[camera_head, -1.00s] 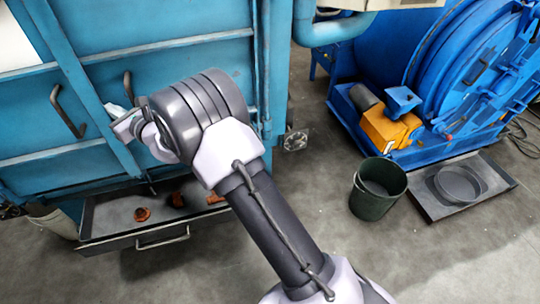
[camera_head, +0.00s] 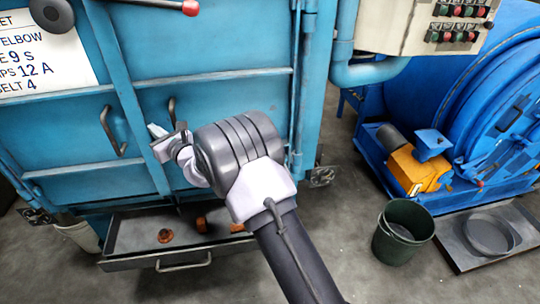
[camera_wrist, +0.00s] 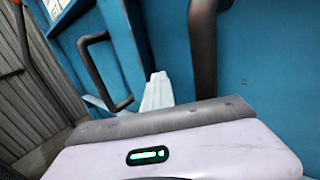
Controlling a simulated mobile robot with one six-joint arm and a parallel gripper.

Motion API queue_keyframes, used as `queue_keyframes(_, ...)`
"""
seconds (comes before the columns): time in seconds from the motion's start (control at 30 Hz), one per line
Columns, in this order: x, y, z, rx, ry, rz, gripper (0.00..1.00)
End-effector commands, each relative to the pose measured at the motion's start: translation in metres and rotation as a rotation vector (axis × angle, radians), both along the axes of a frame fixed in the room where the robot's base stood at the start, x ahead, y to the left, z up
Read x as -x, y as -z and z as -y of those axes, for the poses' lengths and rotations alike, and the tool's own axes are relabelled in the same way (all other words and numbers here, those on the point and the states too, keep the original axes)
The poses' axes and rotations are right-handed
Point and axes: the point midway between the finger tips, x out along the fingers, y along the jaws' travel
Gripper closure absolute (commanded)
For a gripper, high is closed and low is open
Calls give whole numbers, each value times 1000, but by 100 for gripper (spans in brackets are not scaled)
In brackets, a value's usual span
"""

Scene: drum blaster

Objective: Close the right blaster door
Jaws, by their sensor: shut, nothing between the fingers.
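The right blaster door (camera_head: 220,115) is a teal panel with a dark bar handle (camera_head: 172,112) near its left edge. The frames do not settle whether it is flush with the frame. The left door (camera_head: 60,125) has a similar handle (camera_head: 112,130). My gripper (camera_head: 158,131) is shut and empty, in front of the strip between the two handles, left of and below the right one. In the wrist view the pale fingers (camera_wrist: 157,92) lie between the left handle (camera_wrist: 84,60) and the right handle (camera_wrist: 203,50). No contact with either handle is clear.
An open drawer (camera_head: 130,264) with rusty pieces (camera_head: 165,236) sticks out below the doors. A green bucket (camera_head: 402,232), a flat tray (camera_head: 465,255) and a blue drum machine (camera_head: 440,80) are at the right. A control box (camera_head: 415,25) hangs at upper right. Floor (camera_head: 350,265) is bare before the bucket.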

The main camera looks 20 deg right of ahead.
Motion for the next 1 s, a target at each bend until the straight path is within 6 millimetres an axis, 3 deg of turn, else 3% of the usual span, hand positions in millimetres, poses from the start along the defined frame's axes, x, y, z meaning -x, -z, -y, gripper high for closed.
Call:
queue_keyframes(0.03,1,-12,9,-14,14,15,100)
queue_keyframes(0.63,142,-4,75,0,2,1,100)
queue_keyframes(0.9,158,-4,81,3,-6,4,100)
queue_keyframes(1.0,173,-25,62,35,-109,43,100)
